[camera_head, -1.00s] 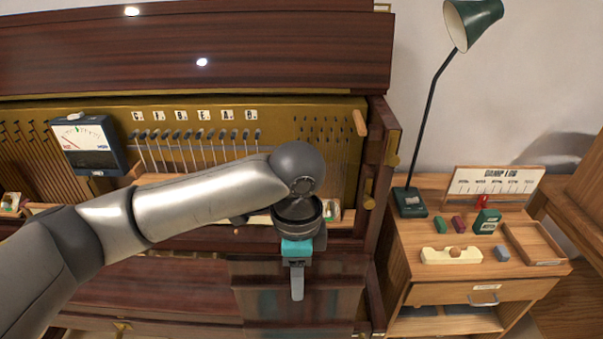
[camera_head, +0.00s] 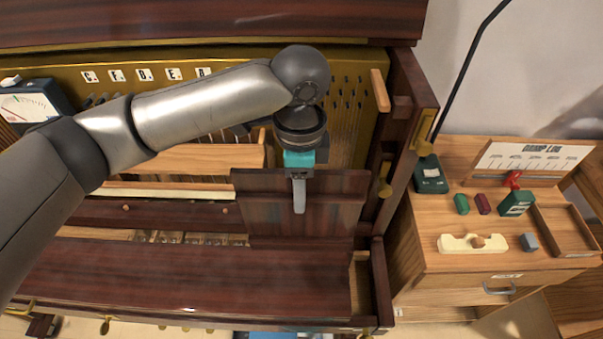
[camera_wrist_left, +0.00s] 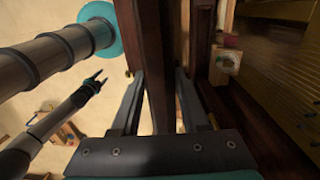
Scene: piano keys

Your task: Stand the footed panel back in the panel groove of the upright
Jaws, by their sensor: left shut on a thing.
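The footed panel (camera_head: 340,205) is a dark reddish-brown wooden board. My left gripper (camera_head: 299,205) is shut on its upper edge, with one finger down its near face. In the left wrist view the panel (camera_wrist_left: 158,60) runs edge-on between the two fingers (camera_wrist_left: 158,105). The panel stands roughly upright in front of the right part of the upright piano (camera_head: 428,110). Its feet and the panel groove cannot be made out. My right gripper (camera_wrist_left: 97,80) shows small at the left of the wrist view, its prongs apart.
The piano's open action has a brass-coloured plate (camera_head: 350,120) and a gauge (camera_head: 28,105) at left. A dark wooden board (camera_head: 190,275) lies across the front. A wooden side cabinet (camera_head: 450,290) with small items and a lamp stands close at right.

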